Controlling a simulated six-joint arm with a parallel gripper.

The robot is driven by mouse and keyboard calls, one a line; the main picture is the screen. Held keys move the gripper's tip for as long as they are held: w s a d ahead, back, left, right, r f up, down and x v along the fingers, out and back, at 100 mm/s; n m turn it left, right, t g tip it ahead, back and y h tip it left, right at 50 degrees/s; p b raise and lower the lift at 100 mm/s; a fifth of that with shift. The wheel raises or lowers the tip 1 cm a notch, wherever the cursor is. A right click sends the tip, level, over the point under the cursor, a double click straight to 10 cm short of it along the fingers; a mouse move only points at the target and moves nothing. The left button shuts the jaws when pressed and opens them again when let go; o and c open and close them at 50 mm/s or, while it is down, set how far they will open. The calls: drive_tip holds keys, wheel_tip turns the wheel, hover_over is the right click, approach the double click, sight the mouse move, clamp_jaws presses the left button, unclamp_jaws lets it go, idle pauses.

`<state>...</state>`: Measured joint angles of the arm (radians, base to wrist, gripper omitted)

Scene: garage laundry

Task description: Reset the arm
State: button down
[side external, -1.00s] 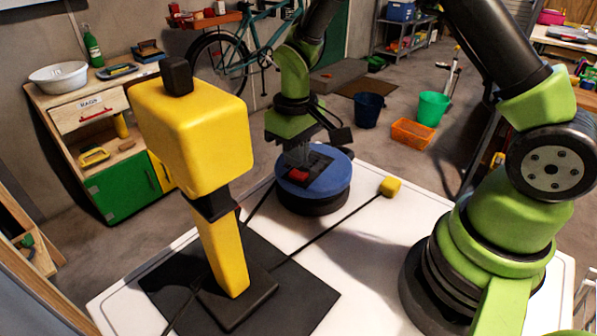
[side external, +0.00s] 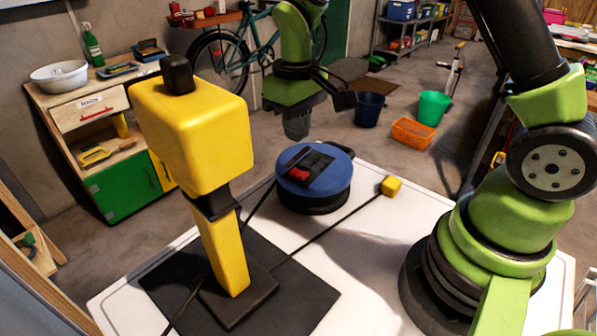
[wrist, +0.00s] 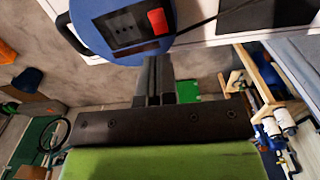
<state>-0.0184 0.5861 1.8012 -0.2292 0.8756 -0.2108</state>
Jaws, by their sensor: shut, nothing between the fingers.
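My gripper (side external: 297,126) hangs above the blue round cable reel (side external: 329,186), apart from it, and its fingers look closed with nothing between them. In the wrist view my gripper (wrist: 158,62) points toward the reel (wrist: 92,30). The reel's top carries a dark socket panel with a red switch (side external: 299,174); the switch also shows in the wrist view (wrist: 158,21). A dark cord runs from the reel area across the white table (side external: 375,245).
A yellow block-like device (side external: 195,135) stands upright on a black mat (side external: 300,300) at the table's left. A small yellow block (side external: 391,186) sits at a cord's end right of the reel. A blue bucket (side external: 368,109), green bucket (side external: 433,107) and orange crate (side external: 413,133) stand on the floor behind.

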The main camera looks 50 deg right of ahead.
drive_tip(key=s+r+m+t, duration=0.25)
drive_tip(key=s+r, duration=0.35)
drive_tip(key=r, duration=0.5)
drive_tip(key=s+a+r+m+t+y, duration=0.1)
drive_tip(key=s+r+t, duration=0.3)
drive_tip(key=s, duration=0.7)
drive_tip(key=shift+s+a+r+t+y, duration=0.3)
drive_tip(key=shift+a+r+t+y, duration=0.05)
drive_tip(key=shift+a+y, duration=0.2)
